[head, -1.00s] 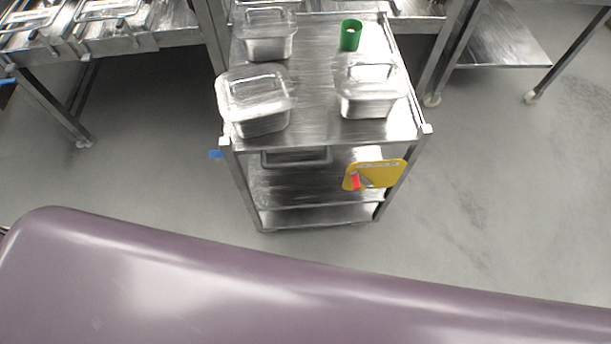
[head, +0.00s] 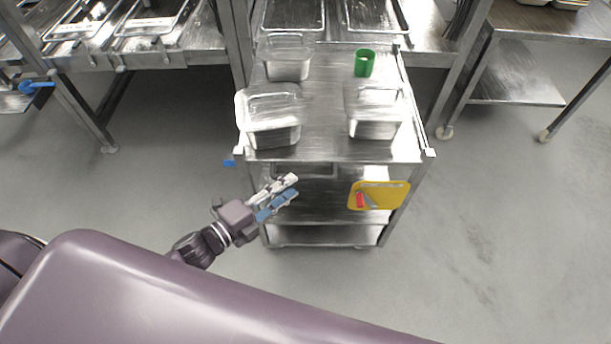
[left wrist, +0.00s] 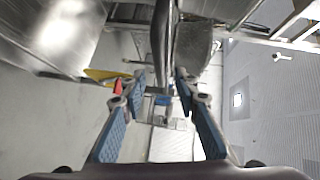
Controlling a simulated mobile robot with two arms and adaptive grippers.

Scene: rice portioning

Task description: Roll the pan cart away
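The pan cart (head: 325,138) is a steel trolley with a bare metal top and lower shelves, standing against the back counter. Three lidded steel pans stand on its top: rear left (head: 287,66), front left (head: 270,125) and right (head: 376,124). A green cup (head: 365,63) stands at the back right of the top. My left gripper (head: 292,187) is at the cart's near end, below the top's front edge. In the left wrist view (left wrist: 160,82) its fingers are spread, with a steel bar seen between them; contact cannot be told. My right gripper is not in view.
Steel counters stand behind and to the left (head: 185,60). Another steel table (head: 530,30) stands at the right. The floor (head: 500,220) right of the cart is clear.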

